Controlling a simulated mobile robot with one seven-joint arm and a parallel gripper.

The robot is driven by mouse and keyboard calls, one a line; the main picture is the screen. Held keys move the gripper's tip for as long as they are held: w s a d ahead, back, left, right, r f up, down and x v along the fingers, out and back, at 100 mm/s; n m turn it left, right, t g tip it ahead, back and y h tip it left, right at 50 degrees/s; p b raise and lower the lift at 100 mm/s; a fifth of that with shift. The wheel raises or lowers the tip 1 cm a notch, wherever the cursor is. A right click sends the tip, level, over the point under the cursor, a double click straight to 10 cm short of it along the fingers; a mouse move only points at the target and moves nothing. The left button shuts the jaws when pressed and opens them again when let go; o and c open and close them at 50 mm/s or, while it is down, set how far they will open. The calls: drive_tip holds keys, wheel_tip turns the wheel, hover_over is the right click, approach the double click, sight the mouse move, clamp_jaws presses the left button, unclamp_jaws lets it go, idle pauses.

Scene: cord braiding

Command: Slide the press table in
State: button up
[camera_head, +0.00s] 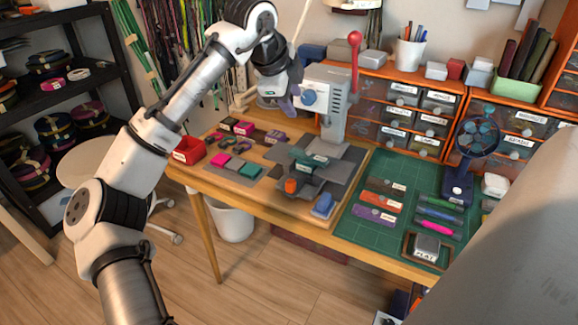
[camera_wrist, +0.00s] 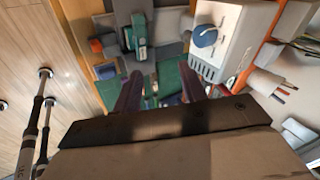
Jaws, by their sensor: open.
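The press (camera_head: 335,112) is a grey upright machine with a red lever and a blue round knob, standing on the wooden workbench. At its foot is the grey press table (camera_head: 343,172), which sticks out toward the bench front and carries a dark green piece (camera_head: 312,160). My gripper (camera_head: 288,104) hangs in the air beside the press head, left of the blue knob, above the press table. In the wrist view, its two dark fingers (camera_wrist: 160,85) are apart with nothing held between them. The press (camera_wrist: 222,45) and green piece (camera_wrist: 139,38) show beyond them.
An orange part (camera_head: 291,186) and a blue block (camera_head: 323,205) sit by the press table's front. A red bin (camera_head: 189,150) and coloured pieces lie left. A green cutting mat (camera_head: 395,235) with tools lies right. Orange drawer units (camera_head: 400,75) stand behind.

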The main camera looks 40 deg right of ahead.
sight(291, 181)
drive_tip(key=s+a+f+y, duration=0.1)
drive_tip(key=f+y, duration=0.1)
drive_tip(key=f, duration=0.4)
drive_tip(key=s+a+f+m+g+y+b, duration=0.1)
drive_tip(key=f+y, duration=0.1)
drive_tip(key=f, duration=0.5)
drive_tip(key=s+a+f+m+y+b, duration=0.1)
drive_tip(key=f+y, duration=0.1)
drive_tip(key=f, duration=0.5)
drive_tip(key=shift+s+g, duration=0.2)
drive_tip(key=shift+g, duration=0.1)
